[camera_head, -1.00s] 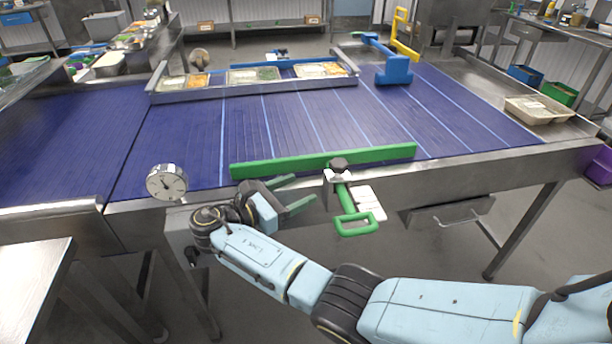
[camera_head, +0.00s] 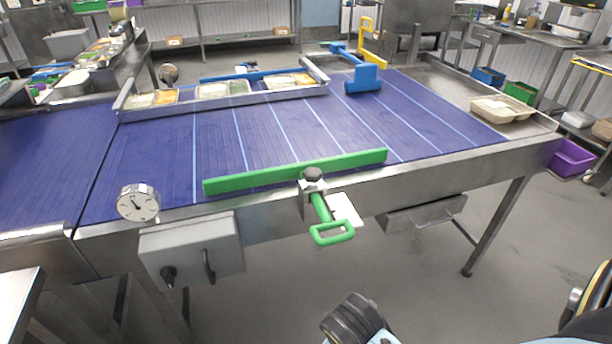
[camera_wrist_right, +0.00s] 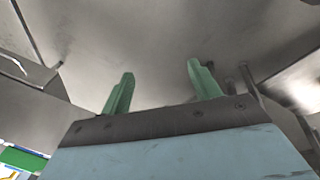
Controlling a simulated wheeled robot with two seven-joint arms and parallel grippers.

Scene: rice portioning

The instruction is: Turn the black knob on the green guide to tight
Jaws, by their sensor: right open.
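The green guide (camera_head: 240,182) is a long bar along the near edge of the blue conveyor in the head view. A green loop handle (camera_head: 331,239) hangs below the clamp, beside a white plate (camera_head: 345,209). No gripper touches the knob. My right gripper (camera_wrist_right: 162,68) shows in the right wrist view, with its green fingers apart and nothing between them. It is outside the head view, where only part of my arm shows at the bottom. My left gripper is not in view.
A dial gauge (camera_head: 138,203) stands at the belt's near left edge. A grey control box (camera_head: 192,250) with a black knob is fixed below it. Food trays in a metal frame (camera_head: 225,103) and a blue guide (camera_head: 362,79) are farther back. The floor in front is open.

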